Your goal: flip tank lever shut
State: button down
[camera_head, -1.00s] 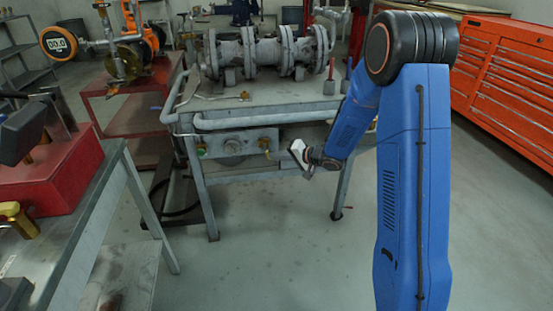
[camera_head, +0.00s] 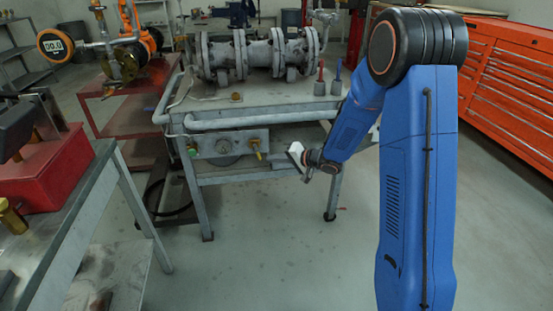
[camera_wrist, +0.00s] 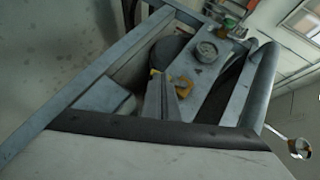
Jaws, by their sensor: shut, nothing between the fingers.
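A small yellow-brass lever valve (camera_head: 257,147) sits on the right part of the grey panel (camera_head: 205,150) on the front of the steel cart. In the wrist view a yellow lever (camera_wrist: 183,87) shows beside the round dial. My gripper (camera_head: 297,150) is just right of the panel, apart from the lever by a small gap in the head view. Its narrow grey fingers (camera_wrist: 162,98) look closed together and empty, pointing toward the panel. The wrist view is tilted, and the fingers partly hide the area around the yellow lever. Contact with the lever cannot be told.
The panel also carries a round dial (camera_head: 223,146) and a green button (camera_head: 192,152). A flanged pipe assembly (camera_head: 255,55) lies on the cart top, with a red post (camera_head: 320,78) near its right end. A bench (camera_head: 75,195) stands at left. Open floor lies before the cart.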

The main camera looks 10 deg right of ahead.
jog(key=d+f+v, duration=0.1)
jog(key=v, duration=0.8)
jog(key=shift+s+f, duration=0.15)
jog(key=shift+f, duration=0.15)
